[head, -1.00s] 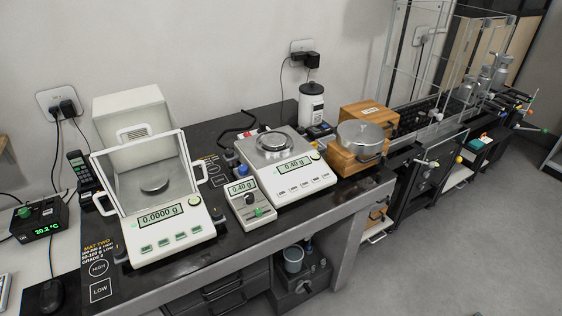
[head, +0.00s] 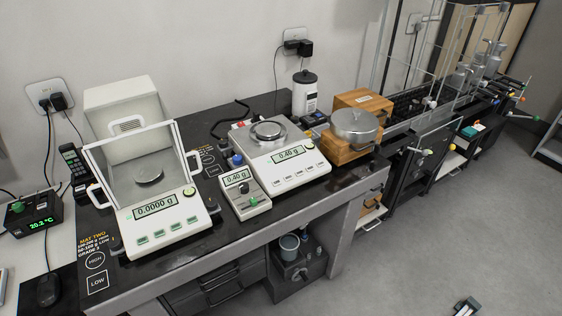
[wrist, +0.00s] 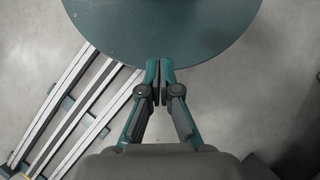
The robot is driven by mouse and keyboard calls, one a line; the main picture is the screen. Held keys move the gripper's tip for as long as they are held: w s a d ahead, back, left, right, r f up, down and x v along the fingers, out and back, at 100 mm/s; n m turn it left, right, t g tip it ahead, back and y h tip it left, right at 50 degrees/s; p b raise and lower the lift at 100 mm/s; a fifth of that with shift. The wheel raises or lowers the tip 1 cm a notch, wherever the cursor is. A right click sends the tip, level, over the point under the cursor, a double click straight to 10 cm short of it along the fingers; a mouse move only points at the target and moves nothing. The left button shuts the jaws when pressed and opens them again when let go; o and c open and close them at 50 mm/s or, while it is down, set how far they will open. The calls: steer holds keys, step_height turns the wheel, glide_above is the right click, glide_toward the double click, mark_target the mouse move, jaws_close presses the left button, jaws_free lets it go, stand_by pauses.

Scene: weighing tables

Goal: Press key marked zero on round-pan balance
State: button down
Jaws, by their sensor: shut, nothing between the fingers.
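The round-pan balance (head: 262,154) is a white unit with a bare round metal pan (head: 268,130) on top, standing at the middle of the black bench. My gripper (wrist: 160,65) is shut and empty in the wrist view, pointing over the floor and a round dark green plate, with no balance in that view.
A shielded balance (head: 165,225) reading 0.0000 g stands left. A small handheld-size unit (head: 250,205) with a 0.40 g display sits between the two balances.

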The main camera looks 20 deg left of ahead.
steer(key=w+a+r+n+t+h+p, duration=0.1)
steer(key=w+r+n+t+h+p, duration=0.15)
steer(key=w+r, duration=0.4)
steer(key=w+a+r+n+t+h+p, duration=0.1)
steer(key=w+r+n+p, duration=0.25)
steer(key=w, duration=0.55)
step_height(320, 180, up, 49)
steer(key=n+t+p, duration=1.2)
steer(key=t, duration=0.1)
glide_above(288, 178)
steer(key=s+d, duration=0.2)
steer(key=s, duration=0.1)
steer(key=shift+w+d+f+g, duration=0.1)
steer(key=shift+d+f+g, duration=0.1)
steer(key=shift+d+g, duration=0.05)
steer(key=shift+f, duration=0.1)
steer(key=shift+w+a+f+b, duration=0.3)
steer(key=shift+f+b, duration=0.55)
steer(key=shift+f, duration=0.55)
steer(key=shift+w+a+f+b, duration=0.35)
steer(key=shift+f+b, duration=0.45)
steer(key=shift+f, duration=0.55)
steer(key=shift+w+a+f+b, duration=0.3)
steer(key=shift+f+b, duration=0.55)
steer(key=shift+f, duration=0.55)
steer(key=shift+f, duration=0.1)
steer(key=shift+a+f, duration=0.1)
steer(key=shift+f, duration=0.2)
